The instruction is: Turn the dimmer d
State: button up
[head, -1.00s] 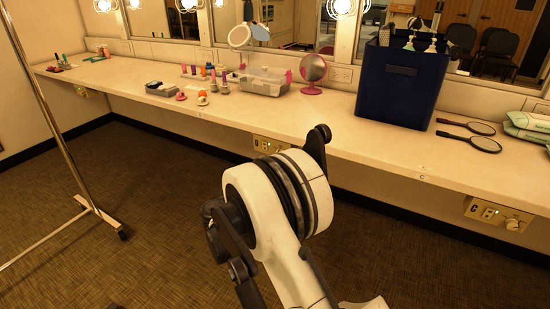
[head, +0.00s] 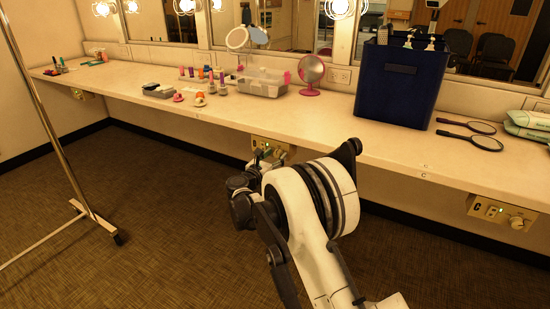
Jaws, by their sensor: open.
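A pale dimmer panel (head: 259,143) with a small green light is fixed under the counter's front edge near the middle of the head view. Its lettering is too small to read surely, and its lower part and knob are partly hidden by my arm. My gripper (head: 265,157) is just in front of this panel, small and dark, with its fingers partly hidden by the arm. It is open. I cannot tell whether it touches the knob.
Another panel (head: 500,214) marked C, with a round knob, is under the counter at right. A metal rack (head: 45,115) stands at left.

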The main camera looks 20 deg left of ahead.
grip_shut()
jog(key=shift+n, duration=0.3)
jog(key=n, duration=0.5)
jog(key=shift+a, duration=0.1)
jog(key=n, duration=0.6)
jog(key=shift+f, duration=0.15)
jog(key=shift+n, duration=0.3)
dwell(0.4)
grip_release()
jog(key=shift+a, duration=0.1)
